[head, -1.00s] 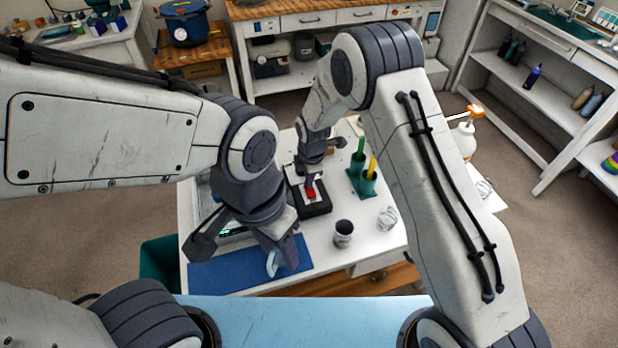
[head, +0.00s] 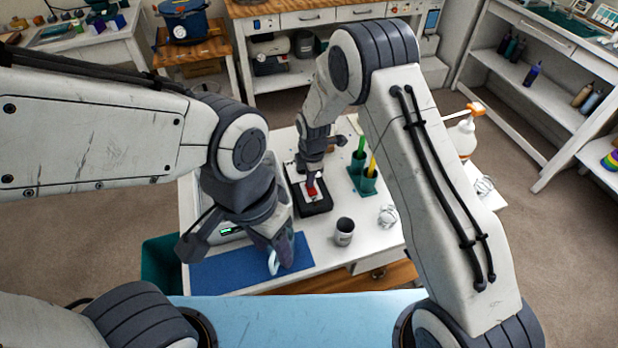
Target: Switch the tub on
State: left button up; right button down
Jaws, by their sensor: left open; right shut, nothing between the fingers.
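A pale metal box-shaped unit (head: 229,231) with a small green lit display, which looks like the tub, stands on the left of the white table. Most of it is hidden behind my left arm, and I see no switch on it. My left gripper (head: 232,248) is open, with its fingers spread in front of this unit and over the blue mat (head: 222,272). I cannot tell whether it touches anything. My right gripper (head: 313,179) is shut and points down just over a black box (head: 317,207) with a red part on top. Contact there is unclear.
A grey cup (head: 344,231) stands right of the black box. A green holder (head: 367,181) with upright tools, a clear crumpled-looking item (head: 388,214) and a white pump bottle (head: 464,138) are farther right. A teal bin (head: 160,264) stands left of the table.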

aim_at(312, 191)
jog(key=shift+s+d+r, duration=0.1)
jog(key=shift+s+d, duration=0.05)
jog(key=shift+s, duration=0.55)
jog(key=shift+r, duration=0.1)
jog(key=shift+r+p, duration=0.3)
jog(key=shift+p, duration=0.15)
jog(key=r+p, duration=0.1)
jog(key=r, duration=0.1)
jog(key=r+p, duration=0.1)
jog(key=r, duration=0.1)
jog(key=shift+s+d+r+p, duration=0.1)
jog(key=shift+s+p, duration=0.15)
jog(key=shift+p, duration=0.1)
notch_tip(312, 191, up, 9)
jog(key=s+b, duration=0.1)
jog(key=b, duration=0.2)
jog(key=shift+s+d, duration=0.2)
